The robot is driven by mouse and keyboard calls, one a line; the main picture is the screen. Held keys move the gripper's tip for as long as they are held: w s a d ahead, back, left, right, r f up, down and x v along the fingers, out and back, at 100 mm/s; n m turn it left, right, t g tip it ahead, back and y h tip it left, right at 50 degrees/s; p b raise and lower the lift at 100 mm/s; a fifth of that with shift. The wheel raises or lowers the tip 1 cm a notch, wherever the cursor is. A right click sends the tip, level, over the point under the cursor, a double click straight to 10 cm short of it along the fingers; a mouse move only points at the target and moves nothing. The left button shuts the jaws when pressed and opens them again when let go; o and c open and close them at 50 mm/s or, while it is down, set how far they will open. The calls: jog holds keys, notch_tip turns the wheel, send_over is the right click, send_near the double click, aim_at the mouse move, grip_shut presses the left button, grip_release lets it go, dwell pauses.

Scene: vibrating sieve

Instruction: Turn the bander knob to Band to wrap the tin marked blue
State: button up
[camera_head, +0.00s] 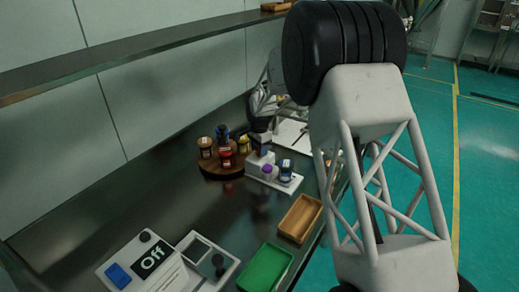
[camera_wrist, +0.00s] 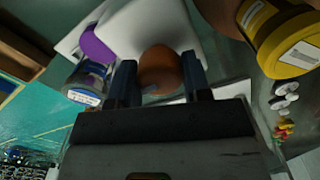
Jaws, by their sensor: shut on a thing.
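My gripper (camera_wrist: 159,80) is shut on an orange-brown round knob (camera_wrist: 158,62) in the wrist view, with one dark finger on each side. The knob stands against a white housing (camera_wrist: 135,25), likely the bander, with a purple round part (camera_wrist: 97,47) beside it. In the head view the white housing and purple part (camera_head: 267,170) stand on a white base, and my gripper (camera_head: 260,150) is over the housing; the knob is hidden there. A tin with a blue-and-white label (camera_head: 286,170) stands beside the purple part; it also shows in the wrist view (camera_wrist: 87,84). The knob's setting is not readable.
A round wooden stand (camera_head: 222,170) with several tins is left of the housing. A yellow tin (camera_wrist: 285,38) is close on the wrist view's right. A wooden tray (camera_head: 300,219), a green tray (camera_head: 265,268) and a panel reading "Off" (camera_head: 152,257) are at the front.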

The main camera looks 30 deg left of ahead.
jog(key=n, duration=0.6)
jog(key=shift+n, duration=0.4)
jog(key=n, duration=1.6)
jog(key=shift+n, duration=0.3)
jog(key=o, duration=0.9)
jog(key=shift+r, duration=0.1)
